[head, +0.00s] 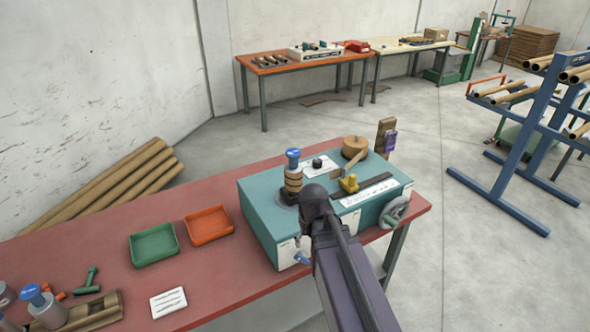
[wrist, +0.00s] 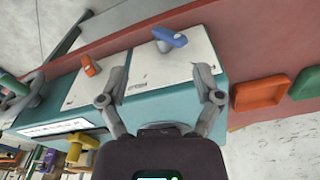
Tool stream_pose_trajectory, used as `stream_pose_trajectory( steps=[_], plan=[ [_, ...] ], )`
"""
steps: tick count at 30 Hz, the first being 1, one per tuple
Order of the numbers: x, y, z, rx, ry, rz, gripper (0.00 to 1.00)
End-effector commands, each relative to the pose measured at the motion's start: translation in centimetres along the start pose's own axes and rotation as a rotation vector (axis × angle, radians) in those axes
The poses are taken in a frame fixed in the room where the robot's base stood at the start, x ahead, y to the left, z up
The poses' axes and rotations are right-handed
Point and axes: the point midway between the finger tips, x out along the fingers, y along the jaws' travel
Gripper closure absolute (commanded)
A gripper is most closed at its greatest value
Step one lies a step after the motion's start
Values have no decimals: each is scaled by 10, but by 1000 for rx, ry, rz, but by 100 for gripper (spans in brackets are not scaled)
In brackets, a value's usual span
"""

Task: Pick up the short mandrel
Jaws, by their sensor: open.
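Two grey cylinders that look like mandrels stand at the lower left of the bench in the head view. One is a blue-topped cylinder (head: 47,312), the other a grey cylinder (head: 5,296) cut by the picture edge. A blue-capped post (head: 292,160) with brown rings around it stands upright on the teal winder (head: 258,222). I cannot tell which is the short mandrel. My gripper (wrist: 160,86) is open and empty in the wrist view, in front of the winder's white panel (wrist: 170,65). My arm hides the fingers in the head view.
A green tray (head: 154,245) and an orange tray (head: 208,225) lie on the red bench (head: 100,225) left of the winder. A green tool (head: 88,281) and a white card (head: 168,302) lie nearer the front. A blue lever (wrist: 170,39) and an orange lever (wrist: 89,65) stick out from the panel.

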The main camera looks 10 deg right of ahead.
Motion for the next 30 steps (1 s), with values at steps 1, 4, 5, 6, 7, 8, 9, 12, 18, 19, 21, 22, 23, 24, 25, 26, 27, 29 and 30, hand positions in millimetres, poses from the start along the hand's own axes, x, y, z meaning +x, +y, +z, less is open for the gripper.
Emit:
stream_pose_trajectory(
  steps=[1, 4, 5, 6, 7, 8, 9, 12, 18, 19, 21, 22, 23, 24, 25, 26, 27, 29, 30],
  plan=[
    [-20, -1, -13, -1, 13, 0, 17],
    [-40, -1, -30, -1, 39, 0, 17],
    [-46, -1, -36, 0, 47, 0, 17],
    [-54, 0, -42, 0, 57, 0, 17],
    [-59, 0, -48, 0, 65, 0, 17],
    [-65, 0, -53, 0, 73, 0, 17],
    [-73, 0, -60, 0, 83, 0, 17],
    [-92, 0, -77, 1, 110, 0, 17],
    [-132, 0, -112, 2, 163, 0, 17],
    [-137, 0, -118, 2, 171, 0, 17],
    [-151, 0, -130, 2, 188, 0, 17],
    [-157, 0, -135, 2, 197, 0, 17],
    [-163, 0, -140, 2, 205, 0, 17],
    [-171, 0, -147, 2, 215, 0, 17],
    [-177, 0, -152, 2, 223, 0, 17],
    [-183, 0, -157, 2, 231, 0, 17],
    [-191, 0, -164, 2, 241, 0, 17],
    [-203, 0, -174, 3, 257, 0, 17],
    [-210, 0, -180, 3, 267, 0, 17]
  ],
)
